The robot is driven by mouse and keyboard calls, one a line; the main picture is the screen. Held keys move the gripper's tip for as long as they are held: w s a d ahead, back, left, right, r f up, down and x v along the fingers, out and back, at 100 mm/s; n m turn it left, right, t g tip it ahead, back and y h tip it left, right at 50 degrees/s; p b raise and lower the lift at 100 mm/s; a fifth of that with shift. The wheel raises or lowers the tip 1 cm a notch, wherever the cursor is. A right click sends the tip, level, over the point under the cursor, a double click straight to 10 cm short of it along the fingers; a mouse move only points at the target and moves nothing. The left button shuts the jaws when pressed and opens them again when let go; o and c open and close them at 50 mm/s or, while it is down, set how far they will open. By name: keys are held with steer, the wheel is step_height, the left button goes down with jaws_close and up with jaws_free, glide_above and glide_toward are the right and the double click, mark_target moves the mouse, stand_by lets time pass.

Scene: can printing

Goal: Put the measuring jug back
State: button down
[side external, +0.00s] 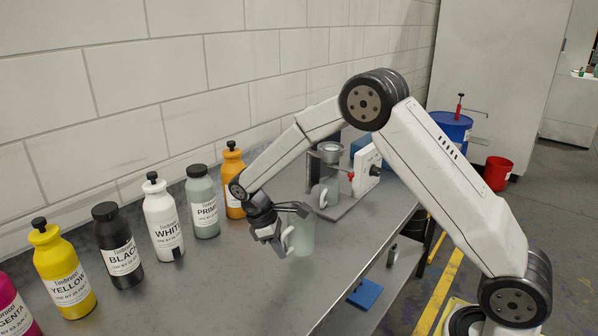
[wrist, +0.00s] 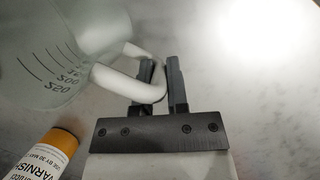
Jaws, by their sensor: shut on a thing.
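The measuring jug (side external: 302,238) is translucent, with a white handle and graduation marks. It also shows at the upper left of the wrist view (wrist: 48,60), where the marks 150, 200 and 250 are readable. My gripper (side external: 280,222) is to the left of the jug over the grey bench. In the wrist view my gripper (wrist: 161,75) is shut on the jug's handle (wrist: 125,72), which passes between the two dark fingers. The jug looks upright in the side view. I cannot tell whether its base touches the bench.
A row of labelled bottles stands along the wall, including yellow, black (side external: 118,245), white (side external: 163,222), grey primer (side external: 203,205) and orange (side external: 234,180). A machine (side external: 365,165) with another translucent vessel (side external: 325,190) stands behind the jug. The front of the grey bench (side external: 215,290) is clear.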

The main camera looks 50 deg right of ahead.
steer(key=shift+w+f, duration=0.15)
steer(key=shift+f, duration=1.55)
steer(key=shift+f, duration=0.1)
steer(key=c, duration=0.6)
jaws_free()
steer(key=shift+c, duration=0.2)
steer(key=v, duration=1.2)
steer(key=shift+d, duration=0.1)
steer(key=s+f+m+t+y, duration=0.2)
steer(key=s+m+t, duration=0.4)
steer(key=s, duration=1.4)
steer(key=shift+s+d+f+m+y, duration=0.25)
steer(key=shift+d+f+m+y, duration=0.05)
steer(key=shift+f, duration=0.25)
